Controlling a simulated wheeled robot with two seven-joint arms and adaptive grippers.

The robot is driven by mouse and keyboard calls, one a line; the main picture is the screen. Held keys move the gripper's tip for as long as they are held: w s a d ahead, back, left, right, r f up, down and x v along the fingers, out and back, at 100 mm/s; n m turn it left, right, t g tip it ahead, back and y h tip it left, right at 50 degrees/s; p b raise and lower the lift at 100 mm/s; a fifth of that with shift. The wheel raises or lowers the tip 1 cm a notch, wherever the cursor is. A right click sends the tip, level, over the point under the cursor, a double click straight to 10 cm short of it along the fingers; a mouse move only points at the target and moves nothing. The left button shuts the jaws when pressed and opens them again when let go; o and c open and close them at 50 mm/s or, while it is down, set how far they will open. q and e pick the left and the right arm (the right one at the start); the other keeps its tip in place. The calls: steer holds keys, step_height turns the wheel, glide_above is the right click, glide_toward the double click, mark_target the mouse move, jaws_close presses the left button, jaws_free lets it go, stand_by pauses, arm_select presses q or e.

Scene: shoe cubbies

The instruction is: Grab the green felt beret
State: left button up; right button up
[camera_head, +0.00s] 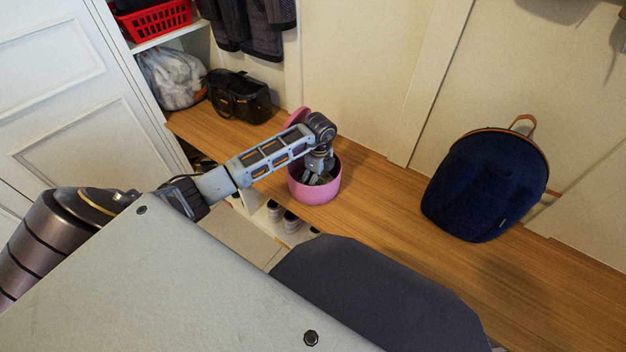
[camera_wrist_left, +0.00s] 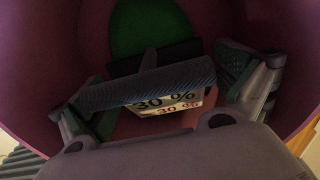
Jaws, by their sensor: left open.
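A round pink box (camera_head: 314,187) stands uncovered on the wooden bench. My left gripper (camera_head: 319,175) reaches down into it from above. In the left wrist view, green material (camera_wrist_left: 143,27), which looks like the felt beret, lies inside the box beyond the fingers; most of it is hidden. My left gripper (camera_wrist_left: 170,85) is open, with its fingers inside the pink walls. A dark ribbed bar, perhaps a finger pad, crosses the middle of that view. A card marked "30 %" (camera_wrist_left: 168,103) shows just below it. I cannot tell whether the fingers touch the green material.
A pink lid (camera_head: 298,117) is behind the box. A black bag (camera_head: 239,97) stands to the left and a navy backpack (camera_head: 486,185) to the right. The bench (camera_head: 385,215) is clear between box and backpack. Shoes (camera_head: 291,221) sit below the bench.

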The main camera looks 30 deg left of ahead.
arm_select(q)
steer(key=shift+c, duration=0.3)
steer(key=c, duration=1.2)
steer(key=shift+r, duration=0.1)
steer(key=shift+r, duration=0.45)
step_height(320, 180, up, 8)
steer(key=p, duration=0.3)
steer(key=shift+f, duration=0.25)
steer(key=shift+r+p, duration=0.35)
steer(key=shift+r, duration=0.4)
arm_select(e)
step_height(320, 180, up, 8)
steer(key=d+g+h, duration=0.1)
steer(key=d, duration=0.1)
steer(key=shift+s+n, duration=0.3)
steer(key=shift+n, duration=0.1)
steer(key=shift+f, duration=0.1)
arm_select(q)
steer(key=shift+r+p, duration=0.6)
arm_select(e)
steer(key=shift+a+r, duration=0.1)
steer(key=shift+r, duration=0.5)
arm_select(q)
steer(key=shift+r+p, duration=0.7)
arm_select(e)
steer(key=shift+r, duration=0.75)
